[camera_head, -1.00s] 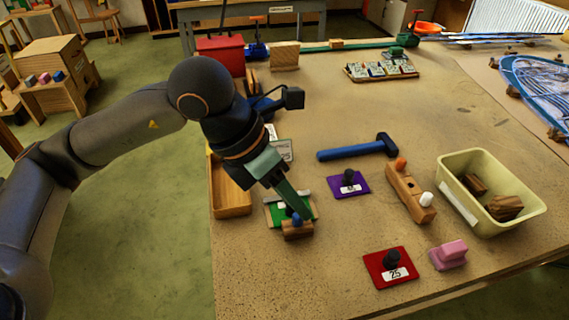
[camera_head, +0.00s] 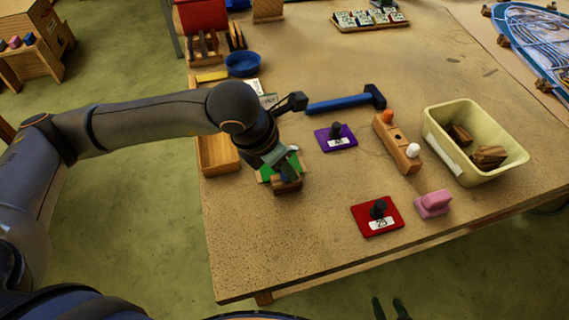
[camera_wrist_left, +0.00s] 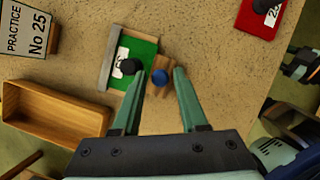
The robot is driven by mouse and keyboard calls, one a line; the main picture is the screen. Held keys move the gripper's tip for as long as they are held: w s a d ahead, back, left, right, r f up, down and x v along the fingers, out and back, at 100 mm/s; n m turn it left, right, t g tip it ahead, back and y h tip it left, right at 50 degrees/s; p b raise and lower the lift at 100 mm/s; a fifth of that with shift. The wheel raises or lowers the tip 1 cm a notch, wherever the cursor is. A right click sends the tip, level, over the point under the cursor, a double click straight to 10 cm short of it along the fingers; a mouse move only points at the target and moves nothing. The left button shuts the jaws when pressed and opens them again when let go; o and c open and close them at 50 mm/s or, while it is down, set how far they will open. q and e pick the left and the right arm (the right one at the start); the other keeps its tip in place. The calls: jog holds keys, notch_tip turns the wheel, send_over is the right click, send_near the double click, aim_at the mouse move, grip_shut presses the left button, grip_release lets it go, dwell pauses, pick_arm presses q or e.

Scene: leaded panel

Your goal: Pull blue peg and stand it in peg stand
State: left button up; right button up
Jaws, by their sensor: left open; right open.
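The blue peg (camera_wrist_left: 160,77) shows its round blue top in a small wooden block (camera_wrist_left: 175,82) beside a green plate (camera_wrist_left: 143,52) with a dark knob. My left gripper (camera_wrist_left: 158,74) is open, with one fingertip on each side of the peg's top in the wrist view; I cannot tell whether they touch it. In the head view my left gripper (camera_head: 284,170) hides the peg. The peg stand (camera_head: 405,155) is a wooden bar with an orange peg and a white peg at its ends and an open hole between them. My right gripper (camera_head: 389,308) is open and empty at the bottom edge.
A purple plate (camera_head: 345,145), a blue hammer (camera_head: 338,104), a red plate (camera_head: 363,222) and a pink block (camera_head: 433,204) lie around the stand. A cream bin (camera_head: 468,170) stands to its right. A wooden tray (camera_head: 213,168) is left of my left gripper.

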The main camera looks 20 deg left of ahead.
pick_arm(q)
jog(key=shift+w+d+f, duration=0.1)
jog(key=shift+f, duration=0.3)
grip_shut()
dwell(0.6)
